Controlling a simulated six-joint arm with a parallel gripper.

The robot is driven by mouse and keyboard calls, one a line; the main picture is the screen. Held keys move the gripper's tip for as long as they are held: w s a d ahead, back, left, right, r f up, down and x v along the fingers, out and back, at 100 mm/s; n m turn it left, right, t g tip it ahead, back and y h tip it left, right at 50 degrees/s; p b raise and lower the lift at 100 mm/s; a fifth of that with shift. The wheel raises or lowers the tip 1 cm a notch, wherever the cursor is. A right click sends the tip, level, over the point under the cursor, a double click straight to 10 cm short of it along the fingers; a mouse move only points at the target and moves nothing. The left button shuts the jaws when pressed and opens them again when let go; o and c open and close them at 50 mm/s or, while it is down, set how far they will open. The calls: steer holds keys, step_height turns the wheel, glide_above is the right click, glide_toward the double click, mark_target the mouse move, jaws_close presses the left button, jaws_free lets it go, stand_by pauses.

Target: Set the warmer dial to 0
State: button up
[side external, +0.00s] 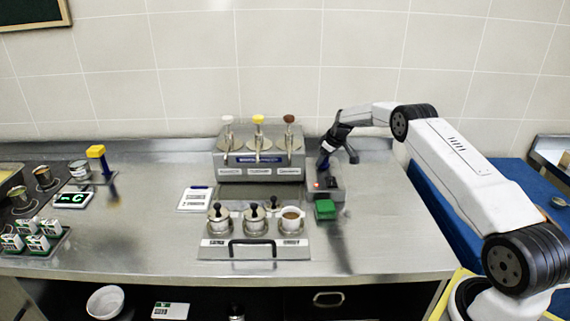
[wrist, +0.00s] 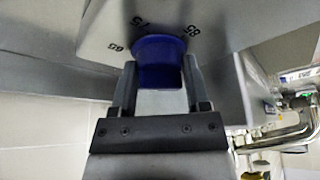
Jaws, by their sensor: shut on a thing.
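The warmer dial is a round blue knob (wrist: 160,60) on a grey metal face (wrist: 222,22) in the wrist view. Dark numbers ring it, seemingly 60, 75 and 85, partly upside down; no 0 and no pointer mark can be made out. My gripper (wrist: 159,82) has one finger on each side of the knob and is shut on it. In the side external view my gripper (side external: 327,152) reaches down just right of the three-pump unit (side external: 258,165), with a bit of blue at its tip. The dial's setting cannot be read.
A small grey box with a red light (side external: 318,185) and a green block (side external: 325,209) stand below my gripper. Lidded pots (side external: 255,222) sit on a rack in front of the pump unit. The counter at front right is clear.

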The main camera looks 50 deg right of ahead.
steer(key=shift+d+n+y, duration=0.1)
steer(key=shift+n+y, duration=0.7)
steer(key=shift+n, duration=1.4)
steer(key=shift+n+g, duration=0.4)
steer(key=o, duration=1.3)
steer(key=shift+r, duration=0.15)
steer(key=shift+v, duration=3.75)
steer(key=shift+s+d, duration=0.1)
